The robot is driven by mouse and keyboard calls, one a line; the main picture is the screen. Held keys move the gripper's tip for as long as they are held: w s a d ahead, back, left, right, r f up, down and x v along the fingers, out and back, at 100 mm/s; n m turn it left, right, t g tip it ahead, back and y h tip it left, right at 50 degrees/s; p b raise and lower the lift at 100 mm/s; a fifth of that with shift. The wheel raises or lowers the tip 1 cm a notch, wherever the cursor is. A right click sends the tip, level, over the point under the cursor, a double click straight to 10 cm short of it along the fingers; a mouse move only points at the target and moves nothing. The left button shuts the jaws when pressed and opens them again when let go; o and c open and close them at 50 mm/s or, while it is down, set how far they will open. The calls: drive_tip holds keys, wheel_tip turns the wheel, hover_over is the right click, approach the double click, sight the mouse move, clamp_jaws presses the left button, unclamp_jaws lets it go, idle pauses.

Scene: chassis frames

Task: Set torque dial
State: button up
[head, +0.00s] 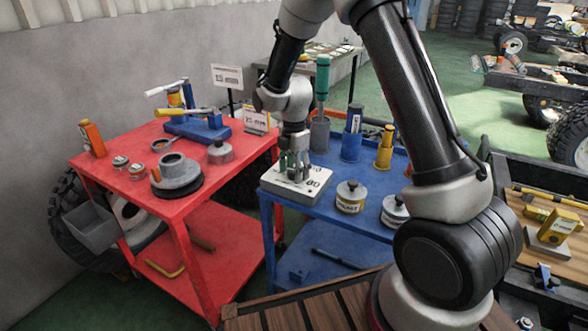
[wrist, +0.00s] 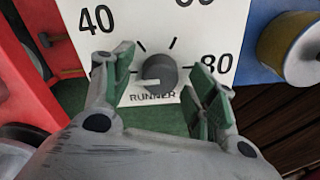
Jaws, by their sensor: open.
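The torque dial is a dark grey round knob (wrist: 160,73) on a white plate (wrist: 185,22) marked 40, 80 and "RUNNER". A pale pointer line on the knob points left in the wrist view. My gripper (wrist: 165,82) is open, with a green-padded finger on each side of the knob and a gap to it. In the head view the white dial box (head: 296,192) sits on the near left corner of the blue cart, and my gripper (head: 293,170) is directly over it, pointing down. My fingers hide the knob there.
On the blue cart (head: 325,208), labelled tins (head: 351,196) stand right of the box, with a blue cup (head: 351,146) and a yellow holder (head: 384,150) behind. A red cart (head: 118,205) with a blue vise (head: 200,128) and grey parts stands left.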

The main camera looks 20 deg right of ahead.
drive_tip(key=shift+c, duration=0.4)
drive_tip(key=c, duration=1)
drive_tip(key=shift+o, duration=0.2)
